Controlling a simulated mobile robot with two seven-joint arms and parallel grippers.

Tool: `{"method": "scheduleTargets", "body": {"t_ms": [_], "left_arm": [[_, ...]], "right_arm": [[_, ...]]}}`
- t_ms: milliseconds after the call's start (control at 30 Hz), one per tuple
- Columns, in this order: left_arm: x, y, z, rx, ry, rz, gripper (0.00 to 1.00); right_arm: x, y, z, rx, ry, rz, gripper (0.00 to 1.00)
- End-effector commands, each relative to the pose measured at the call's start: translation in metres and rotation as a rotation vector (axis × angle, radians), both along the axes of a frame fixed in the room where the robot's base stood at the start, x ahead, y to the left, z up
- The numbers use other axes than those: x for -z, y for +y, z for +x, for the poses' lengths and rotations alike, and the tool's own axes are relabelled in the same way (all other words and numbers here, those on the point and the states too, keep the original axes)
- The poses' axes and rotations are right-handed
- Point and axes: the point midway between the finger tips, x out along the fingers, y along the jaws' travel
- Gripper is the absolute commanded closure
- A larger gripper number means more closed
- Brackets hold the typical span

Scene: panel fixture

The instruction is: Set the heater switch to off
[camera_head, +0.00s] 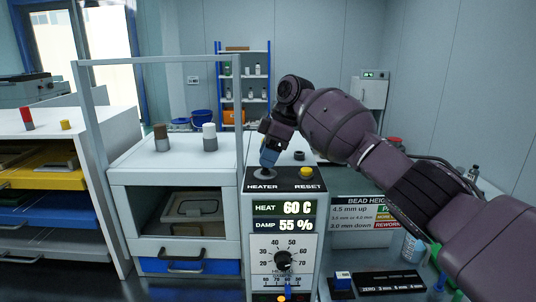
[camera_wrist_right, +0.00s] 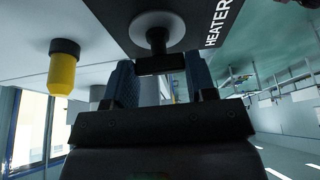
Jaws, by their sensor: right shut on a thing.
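The heater switch (camera_head: 265,173) is a dark lever on a round grey base, on the top of the control box above the HEATER label. In the right wrist view, its round base (camera_wrist_right: 157,22) and short black stem with a crossbar (camera_wrist_right: 160,64) show beside the lettering. My right gripper (camera_head: 269,156) comes down from above, its blue fingers on either side of the lever. It is shut on the lever, which it largely hides in the head view, so the lever's exact tilt is hard to tell. My left gripper is in neither view.
A yellow RESET button (camera_head: 306,172) sits just right of the switch. Below are the HEAT and DAMP displays (camera_head: 284,216), reading 60 C and 55 %, and a round dial (camera_head: 283,261). A white cabinet (camera_head: 140,165) with knobs stands left; a sign (camera_head: 362,217) stands right.

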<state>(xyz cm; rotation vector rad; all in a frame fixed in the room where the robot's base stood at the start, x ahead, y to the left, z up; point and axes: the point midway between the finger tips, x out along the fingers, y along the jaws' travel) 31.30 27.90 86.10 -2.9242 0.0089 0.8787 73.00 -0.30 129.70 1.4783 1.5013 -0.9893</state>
Motion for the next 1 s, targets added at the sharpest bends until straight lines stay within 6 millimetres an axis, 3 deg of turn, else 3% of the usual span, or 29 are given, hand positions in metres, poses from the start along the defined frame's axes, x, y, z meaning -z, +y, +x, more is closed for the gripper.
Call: {"method": "scheduleTargets", "body": {"t_ms": [67, 100, 233, 633, 1000], "left_arm": [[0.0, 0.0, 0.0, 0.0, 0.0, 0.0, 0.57], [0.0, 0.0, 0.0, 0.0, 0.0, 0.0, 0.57], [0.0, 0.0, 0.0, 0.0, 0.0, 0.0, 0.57], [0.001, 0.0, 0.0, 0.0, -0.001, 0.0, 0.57], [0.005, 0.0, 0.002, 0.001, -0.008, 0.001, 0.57]], "right_arm": [[-0.001, 0.0, 0.0, -0.002, -0.003, 0.001, 0.73], [-0.001, 0.0, 0.0, -0.002, -0.003, 0.002, 0.43], [-0.001, 0.0, 0.0, -0.001, -0.003, 0.001, 0.23], [-0.008, -0.003, 0.0, 0.0, -0.002, 0.001, 0.23], [-0.066, -0.027, 0.001, 0.0, -0.003, 0.001, 0.23]]}}
